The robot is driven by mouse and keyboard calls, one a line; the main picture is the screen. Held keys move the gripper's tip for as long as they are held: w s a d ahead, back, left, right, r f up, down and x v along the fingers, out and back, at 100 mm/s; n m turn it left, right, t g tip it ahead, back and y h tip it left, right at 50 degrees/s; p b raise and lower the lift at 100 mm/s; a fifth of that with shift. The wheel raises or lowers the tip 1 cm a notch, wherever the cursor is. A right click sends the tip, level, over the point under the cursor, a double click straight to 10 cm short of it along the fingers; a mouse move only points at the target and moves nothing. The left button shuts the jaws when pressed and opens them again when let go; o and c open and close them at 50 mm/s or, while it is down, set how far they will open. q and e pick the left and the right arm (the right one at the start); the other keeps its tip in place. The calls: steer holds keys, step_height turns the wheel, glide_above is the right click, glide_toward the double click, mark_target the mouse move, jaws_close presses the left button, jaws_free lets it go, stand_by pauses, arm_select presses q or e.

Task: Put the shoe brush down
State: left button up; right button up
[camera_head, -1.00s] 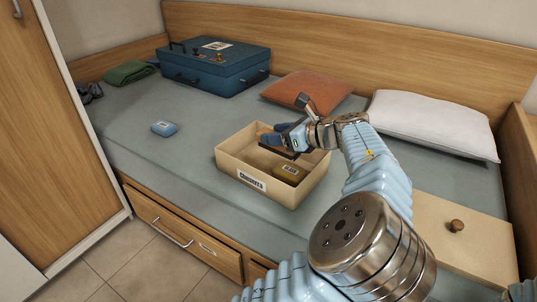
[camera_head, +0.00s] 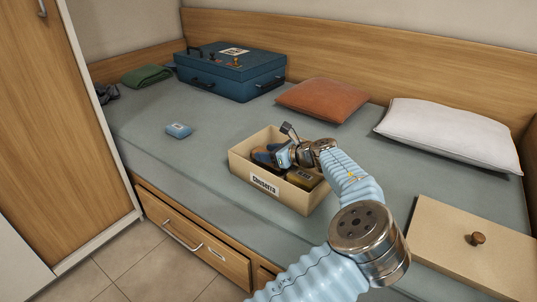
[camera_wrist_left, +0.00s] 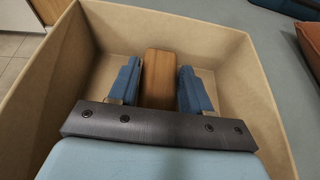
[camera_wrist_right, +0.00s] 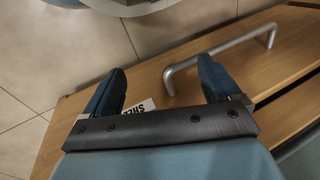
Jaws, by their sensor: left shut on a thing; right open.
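The shoe brush (camera_wrist_left: 160,78) has a brown wooden body, seen in the left wrist view between the two blue fingers. My left gripper (camera_head: 264,155) is shut on it and reaches down inside the open beige box (camera_head: 267,188). In the head view my fingers hide most of the brush. I cannot tell whether the brush touches the box floor. My right gripper (camera_wrist_right: 162,75) is open and empty, near a wooden drawer front with a metal handle (camera_wrist_right: 220,58).
An olive-brown block (camera_head: 303,179) sits in the box's right part. On the bed lie a small blue item (camera_head: 179,131), a blue case (camera_head: 230,75), an orange cushion (camera_head: 322,99), a white pillow (camera_head: 450,130) and a knobbed board (camera_head: 450,255).

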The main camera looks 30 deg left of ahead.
arm_select(q)
steer(key=o, duration=1.1)
steer(key=p+v, duration=0.1)
steer(key=v, duration=1.1)
steer(key=shift+r, duration=0.1)
